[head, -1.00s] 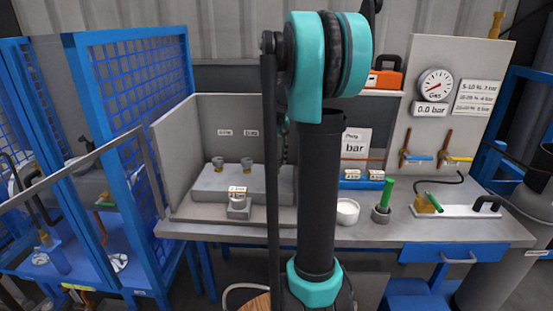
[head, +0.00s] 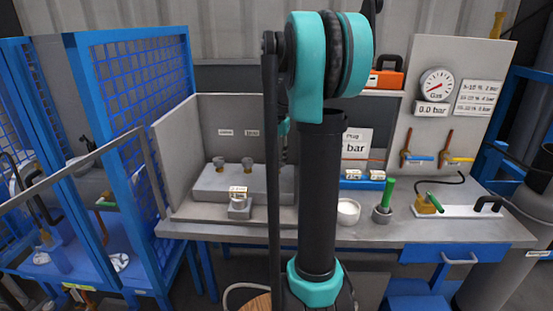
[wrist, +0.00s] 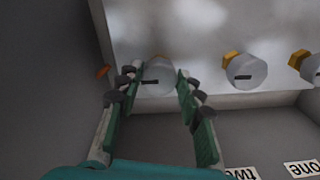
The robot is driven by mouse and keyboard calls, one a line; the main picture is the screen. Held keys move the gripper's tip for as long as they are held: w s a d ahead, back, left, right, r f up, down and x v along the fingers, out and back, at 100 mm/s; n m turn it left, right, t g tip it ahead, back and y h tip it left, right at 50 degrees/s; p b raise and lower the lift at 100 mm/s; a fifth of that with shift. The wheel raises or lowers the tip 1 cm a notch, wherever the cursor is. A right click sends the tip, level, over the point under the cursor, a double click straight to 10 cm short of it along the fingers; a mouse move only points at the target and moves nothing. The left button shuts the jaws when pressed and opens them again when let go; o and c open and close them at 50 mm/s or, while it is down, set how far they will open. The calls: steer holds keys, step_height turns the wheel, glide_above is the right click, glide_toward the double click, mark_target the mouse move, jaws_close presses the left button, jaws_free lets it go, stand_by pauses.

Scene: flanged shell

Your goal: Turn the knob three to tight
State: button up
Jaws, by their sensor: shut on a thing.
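In the wrist view, a round pale grey knob (wrist: 157,80) with a dark pointer mark sits between the fingers of my gripper (wrist: 160,76). The mark lies almost level. My gripper is shut on this knob, one green finger on each side. Two like knobs with brass stems stand to its right: the middle one (wrist: 245,70) and one at the edge (wrist: 311,68). The labels "two" and "one" sit below those two, so the held knob is knob three; its own label is not visible. In the head view my arm hides knob three.
A white cup (head: 348,211), a holder with a green handle (head: 383,212) and a gauge (head: 436,85) reading 0.0 bar are to the right. A blue mesh cage (head: 140,110) stands left.

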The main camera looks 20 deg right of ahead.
mark_target(276, 161)
steer(key=o, duration=1.2)
steer(key=shift+c, duration=0.2)
steer(key=shift+r, duration=0.15)
step_height(276, 161, up, 12)
